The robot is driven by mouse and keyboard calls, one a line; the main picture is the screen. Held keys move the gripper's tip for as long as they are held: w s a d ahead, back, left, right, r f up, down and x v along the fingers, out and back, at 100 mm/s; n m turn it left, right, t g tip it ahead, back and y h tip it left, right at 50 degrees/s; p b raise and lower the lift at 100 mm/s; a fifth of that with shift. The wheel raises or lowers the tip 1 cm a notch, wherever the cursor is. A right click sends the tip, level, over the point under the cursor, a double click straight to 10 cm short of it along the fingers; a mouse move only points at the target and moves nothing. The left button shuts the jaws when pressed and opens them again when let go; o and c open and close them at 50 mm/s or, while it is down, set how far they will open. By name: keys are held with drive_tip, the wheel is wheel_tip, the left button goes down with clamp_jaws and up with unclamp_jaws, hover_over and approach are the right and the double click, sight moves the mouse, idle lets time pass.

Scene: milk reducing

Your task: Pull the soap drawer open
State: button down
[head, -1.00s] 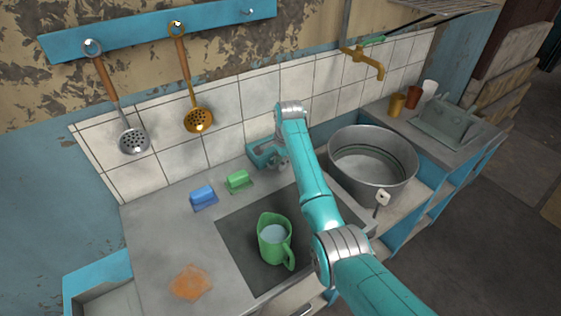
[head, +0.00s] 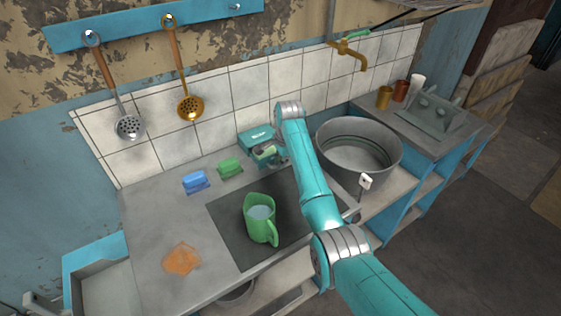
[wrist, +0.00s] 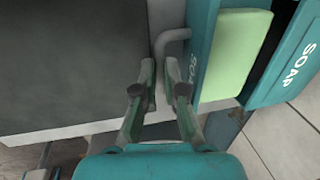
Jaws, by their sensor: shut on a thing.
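The teal soap box (head: 257,134) stands against the tiled wall at the back of the counter. Its drawer is pulled out, with a pale green soap bar (head: 265,151) showing in it. In the wrist view, the drawer (wrist: 202,48), marked SOAP, stands out from the box body (wrist: 292,70), with the green soap (wrist: 233,55) inside. My gripper (wrist: 159,70) is shut on the grey bent drawer handle (wrist: 174,36). In the head view my arm partly hides the gripper and handle.
A green jug (head: 259,220) with pale liquid stands on the dark counter panel (head: 226,226). Blue (head: 195,182) and green (head: 229,167) blocks sit left of the box. A large metal pot (head: 358,150) stands right of my arm. An orange cloth (head: 181,258) lies front left.

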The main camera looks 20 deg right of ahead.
drive_tip(key=c, duration=1.5)
unclamp_jaws()
drive_tip(key=shift+r, duration=0.1)
drive_tip(key=r, duration=0.4)
drive_tip(key=s+r, duration=0.1)
drive_tip(key=r, duration=0.2)
drive_tip(key=s+r, duration=0.1)
drive_tip(key=r, duration=0.3)
drive_tip(key=shift+d+r, duration=0.35)
drive_tip(key=shift+s+f, duration=0.1)
drive_tip(key=shift+s, duration=0.05)
